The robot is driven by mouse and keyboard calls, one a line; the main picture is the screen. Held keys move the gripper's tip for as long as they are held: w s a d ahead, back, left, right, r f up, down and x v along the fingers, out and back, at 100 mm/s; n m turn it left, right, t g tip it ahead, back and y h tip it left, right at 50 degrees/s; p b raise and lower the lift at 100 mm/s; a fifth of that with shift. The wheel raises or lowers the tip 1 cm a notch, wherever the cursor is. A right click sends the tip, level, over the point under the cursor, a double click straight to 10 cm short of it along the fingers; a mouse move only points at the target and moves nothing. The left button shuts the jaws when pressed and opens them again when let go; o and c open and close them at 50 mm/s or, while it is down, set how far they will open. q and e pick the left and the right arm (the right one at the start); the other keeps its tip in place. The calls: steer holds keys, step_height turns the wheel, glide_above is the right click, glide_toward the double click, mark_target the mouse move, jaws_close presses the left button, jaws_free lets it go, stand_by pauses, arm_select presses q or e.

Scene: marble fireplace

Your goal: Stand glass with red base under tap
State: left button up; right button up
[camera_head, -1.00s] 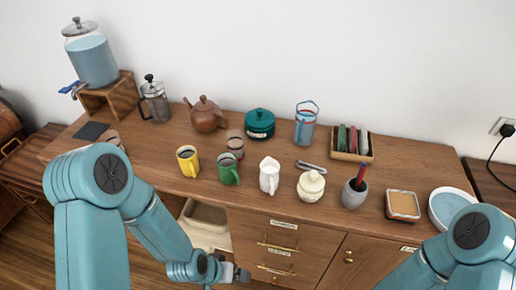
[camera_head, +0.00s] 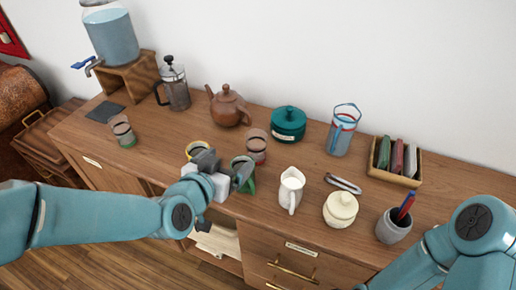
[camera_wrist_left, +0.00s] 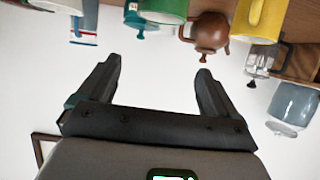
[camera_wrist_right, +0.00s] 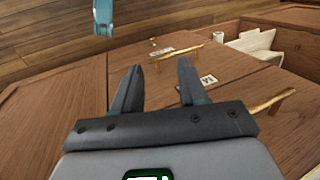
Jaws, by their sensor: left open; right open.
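A clear glass with a reddish base (camera_head: 256,148) stands upright on the sideboard behind the green mug. A similar glass with a green base (camera_head: 122,132) stands at the left, near a dark square mat (camera_head: 105,111). The tap (camera_head: 93,66) sticks out from the water dispenser (camera_head: 112,38) on a wooden stand. My left gripper (camera_head: 225,165) is open over the yellow and green mugs, in front of the red-base glass and apart from it. Its empty fingers also show in the left wrist view (camera_wrist_left: 158,85). My right gripper (camera_wrist_right: 156,75) is open and empty, in front of the sideboard's front.
The yellow mug (camera_head: 196,149) and green mug (camera_head: 246,186) are partly hidden by my left gripper. The white creamer (camera_head: 290,190), teapot (camera_head: 229,107), French press (camera_head: 174,88) and teal pot (camera_head: 289,124) stand nearby. The top between the green-base glass and yellow mug is clear.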

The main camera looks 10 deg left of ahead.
arm_select(q)
steer(key=a+p+x, duration=0.1)
steer(key=p+x, duration=0.2)
steer(key=p, duration=0.1)
glide_toward(260, 135)
steer(key=p+x, duration=0.1)
steer(key=x, duration=0.4)
steer(key=shift+f, duration=0.1)
steer(key=shift+s, duration=0.15)
steer(key=c, duration=1.4)
jaws_close()
steer(key=shift+r, duration=0.2)
